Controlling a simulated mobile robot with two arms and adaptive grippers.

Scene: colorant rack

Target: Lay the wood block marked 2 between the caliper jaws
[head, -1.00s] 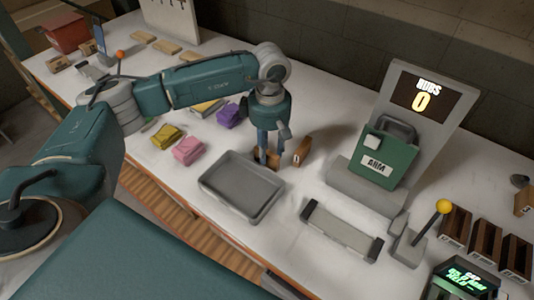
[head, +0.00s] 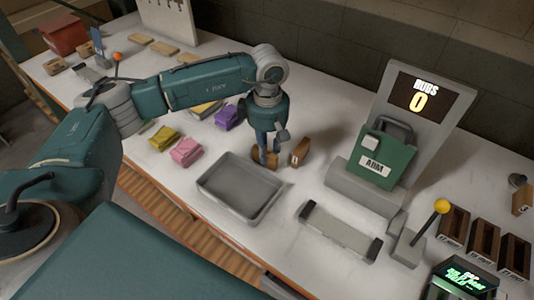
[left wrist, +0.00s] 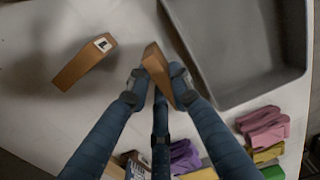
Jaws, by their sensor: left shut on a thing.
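My left gripper (head: 266,160) is shut on a brown wood block (left wrist: 156,66), which is between its fingertips in the left wrist view. The block also shows low at the fingers in the head view (head: 260,163). I cannot read a number on it. A second wood block (head: 300,152) stands just right of the gripper, apart from it; in the left wrist view this block (left wrist: 80,68) bears a label that looks like 1. The grey caliper-like bed (head: 340,232) with dark end jaws lies to the right, nearer the front edge, with nothing between the jaws. My right gripper is not in view.
A grey tray (head: 204,190) lies between the gripper and the table's front edge. Pink (head: 186,151), yellow and purple cloths lie left. The green rubbing station (head: 385,165) stands right, by a yellow-knobbed lever (head: 441,207) and dark wooden bins (head: 484,237).

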